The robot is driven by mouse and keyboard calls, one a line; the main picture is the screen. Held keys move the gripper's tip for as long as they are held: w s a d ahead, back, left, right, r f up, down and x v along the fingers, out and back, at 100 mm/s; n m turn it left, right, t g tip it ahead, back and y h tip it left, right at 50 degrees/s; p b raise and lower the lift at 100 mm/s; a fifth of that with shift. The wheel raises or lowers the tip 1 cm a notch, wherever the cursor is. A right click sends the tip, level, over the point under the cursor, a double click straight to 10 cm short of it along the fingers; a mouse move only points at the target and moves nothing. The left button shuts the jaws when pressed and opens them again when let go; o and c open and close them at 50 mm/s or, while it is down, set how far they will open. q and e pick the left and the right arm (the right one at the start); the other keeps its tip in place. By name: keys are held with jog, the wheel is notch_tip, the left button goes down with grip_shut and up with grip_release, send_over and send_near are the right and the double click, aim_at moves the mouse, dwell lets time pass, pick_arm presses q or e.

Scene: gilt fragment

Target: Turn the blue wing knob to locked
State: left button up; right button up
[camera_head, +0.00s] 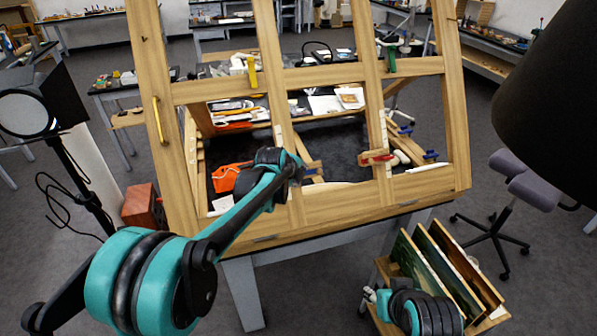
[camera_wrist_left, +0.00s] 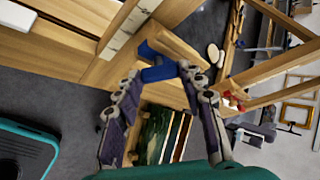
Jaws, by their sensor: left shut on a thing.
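The blue wing knob (camera_wrist_left: 160,72) sits on the wooden frame in the left wrist view, between the two fingers of my left gripper (camera_wrist_left: 162,74). The fingers are closed on its sides. In the head view my left gripper (camera_head: 296,168) reaches the lower part of the wooden frame (camera_head: 330,208), and the arm largely hides the knob there. I cannot read any locked mark or the knob's exact angle. Part of my right arm shows at the bottom right of the head view, but its fingers cannot be made out.
A red knob on a wooden block (camera_head: 377,158) is right of my left gripper. A yellow handle (camera_head: 253,74) and green handle (camera_head: 388,60) are higher on the frame. A lamp (camera_head: 28,110) stands left. A rack of panels (camera_head: 440,265) stands at the lower right.

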pick_arm(q)
jog(key=m, duration=0.1)
jog(key=m+g+y+p, duration=0.2)
jog(key=m, duration=0.1)
jog(key=shift+w+d+r, duration=0.2)
jog(key=shift+r, duration=0.05)
jog(key=m, duration=0.1)
jog(key=m+y+p, duration=0.1)
jog(key=m+g+y, duration=0.1)
jog(key=shift+w+d+m+p, duration=0.1)
jog(key=shift+d+m+p, duration=0.15)
jog(key=shift+m+p, duration=0.15)
jog(key=shift+y, duration=0.3)
jog(key=o, duration=1.2)
jog(key=shift+f, duration=0.1)
jog(key=shift+c, duration=0.2)
jog(key=v, duration=1.2)
jog(key=shift+w, duration=0.15)
